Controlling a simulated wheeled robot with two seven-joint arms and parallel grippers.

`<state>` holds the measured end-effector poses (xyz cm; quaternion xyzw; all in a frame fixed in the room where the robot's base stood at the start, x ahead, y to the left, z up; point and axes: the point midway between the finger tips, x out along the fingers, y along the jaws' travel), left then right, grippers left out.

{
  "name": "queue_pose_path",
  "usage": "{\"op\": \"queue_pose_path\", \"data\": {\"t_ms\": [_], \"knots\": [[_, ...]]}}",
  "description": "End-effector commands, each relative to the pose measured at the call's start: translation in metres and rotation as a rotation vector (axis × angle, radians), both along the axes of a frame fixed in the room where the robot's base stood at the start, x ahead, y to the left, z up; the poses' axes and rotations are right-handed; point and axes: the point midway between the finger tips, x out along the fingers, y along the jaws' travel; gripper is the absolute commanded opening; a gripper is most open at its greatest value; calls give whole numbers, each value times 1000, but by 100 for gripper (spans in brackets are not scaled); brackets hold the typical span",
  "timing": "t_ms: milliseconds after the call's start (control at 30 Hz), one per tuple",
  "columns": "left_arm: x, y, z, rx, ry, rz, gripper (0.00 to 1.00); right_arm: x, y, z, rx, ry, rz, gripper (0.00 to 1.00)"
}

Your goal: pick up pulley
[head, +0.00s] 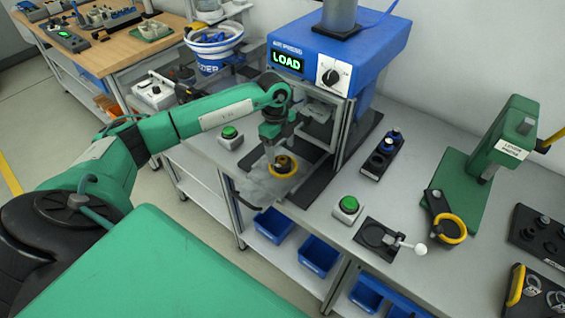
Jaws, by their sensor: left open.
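A small round part with a yellow rim and dark centre, which looks like the pulley (283,170), sits at the front of the bench before the blue press (350,45). My left gripper (277,152) is open and points down right above it. The fingertips are small and overlap the part's upper edge in the picture, so I cannot tell whether they touch it or stand around it. My right gripper is not in view.
The press display reads LOAD. Green buttons (229,132) (348,205) stand on the bench at both sides. A yellow ring (448,229) on a black holder is by the green arbor press (490,160). A small black fixture (374,236) has a white-knobbed lever. Blue bins (318,255) are below.

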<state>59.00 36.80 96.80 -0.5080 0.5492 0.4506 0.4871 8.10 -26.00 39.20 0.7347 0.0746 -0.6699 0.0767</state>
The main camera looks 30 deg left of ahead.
Motion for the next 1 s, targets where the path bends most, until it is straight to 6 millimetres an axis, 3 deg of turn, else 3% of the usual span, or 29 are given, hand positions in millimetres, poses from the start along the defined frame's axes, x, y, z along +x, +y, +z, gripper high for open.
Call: {"op": "queue_pose_path", "data": {"t_ms": [200, 333, 633, 900, 1000], "knots": [[1, -2, -25, -1, 5, 0, 72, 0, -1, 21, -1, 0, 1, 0], [2, -3, -43, -2, 2, 1, 72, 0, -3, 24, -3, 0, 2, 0], [2, -4, -51, -1, 0, -1, 72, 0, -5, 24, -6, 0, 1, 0], [2, -4, -50, -1, 0, -1, 21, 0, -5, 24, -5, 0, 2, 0], [2, -4, -50, -1, -1, -1, 20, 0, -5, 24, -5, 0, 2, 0]]}}
